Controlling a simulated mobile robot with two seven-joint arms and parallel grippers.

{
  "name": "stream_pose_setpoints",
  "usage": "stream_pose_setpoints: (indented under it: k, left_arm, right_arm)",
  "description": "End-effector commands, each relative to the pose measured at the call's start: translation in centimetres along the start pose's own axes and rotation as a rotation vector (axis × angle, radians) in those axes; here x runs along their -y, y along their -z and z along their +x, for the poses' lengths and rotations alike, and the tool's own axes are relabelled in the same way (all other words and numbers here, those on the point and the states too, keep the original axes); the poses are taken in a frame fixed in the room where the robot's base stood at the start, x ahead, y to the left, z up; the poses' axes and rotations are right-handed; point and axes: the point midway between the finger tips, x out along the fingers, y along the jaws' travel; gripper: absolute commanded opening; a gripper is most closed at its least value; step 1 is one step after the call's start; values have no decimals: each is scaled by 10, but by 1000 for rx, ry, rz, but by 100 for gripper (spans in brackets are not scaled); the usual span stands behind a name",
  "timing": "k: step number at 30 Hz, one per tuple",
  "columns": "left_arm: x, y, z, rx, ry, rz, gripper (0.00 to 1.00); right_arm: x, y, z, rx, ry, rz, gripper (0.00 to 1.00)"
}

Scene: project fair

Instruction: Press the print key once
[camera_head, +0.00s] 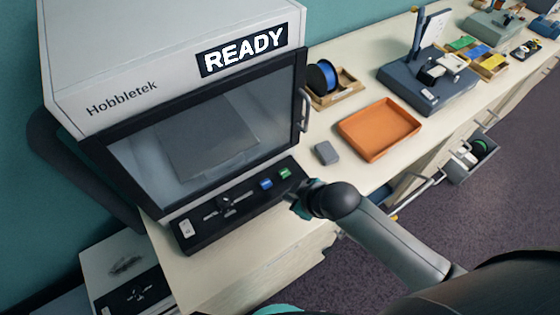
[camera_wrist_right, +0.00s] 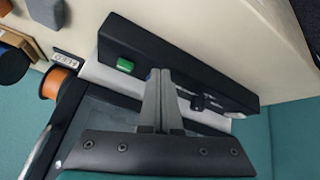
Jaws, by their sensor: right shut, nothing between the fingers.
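The printer (camera_head: 170,50), marked Hobbletek, stands on the bench with its door shut and its display (camera_head: 243,51) reading READY. Its dark control panel (camera_head: 235,213) carries a blue key (camera_head: 266,184) and a green key (camera_head: 285,173); I cannot read their labels. My right gripper (camera_head: 299,190) is at the panel's right end, close to the green key. In the wrist view my right gripper (camera_wrist_right: 160,74) is shut and empty, its tips over the panel beside the green key (camera_wrist_right: 125,65). The tips mostly hide the blue key there. I cannot tell whether they touch it. My left gripper is out of view.
A grey block (camera_head: 326,152) and an orange tray (camera_head: 379,129) lie right of the printer. A blue spool (camera_head: 323,76) sits in a wooden holder behind them. A dark machine (camera_head: 428,80) stands further along. A drawer (camera_head: 473,160) is open below the bench.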

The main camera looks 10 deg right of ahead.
Motion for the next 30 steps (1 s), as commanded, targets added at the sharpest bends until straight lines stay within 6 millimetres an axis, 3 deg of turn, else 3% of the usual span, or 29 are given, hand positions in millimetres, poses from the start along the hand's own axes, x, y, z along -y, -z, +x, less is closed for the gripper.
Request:
stream_pose_setpoints:
  k: [3, 9, 17, 30]
  left_arm:
    - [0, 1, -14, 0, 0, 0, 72]
    - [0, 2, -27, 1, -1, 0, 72]
    - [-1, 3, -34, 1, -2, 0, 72]
    - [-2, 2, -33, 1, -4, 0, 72]
  right_arm:
    - [-24, 34, -9, -79, -3, -180, 0]
    - [-59, 64, -22, -164, -17, -404, 0]
    - [-86, 75, -32, -199, -36, -528, 0]
    - [-88, 75, -32, -202, -36, -538, 0]
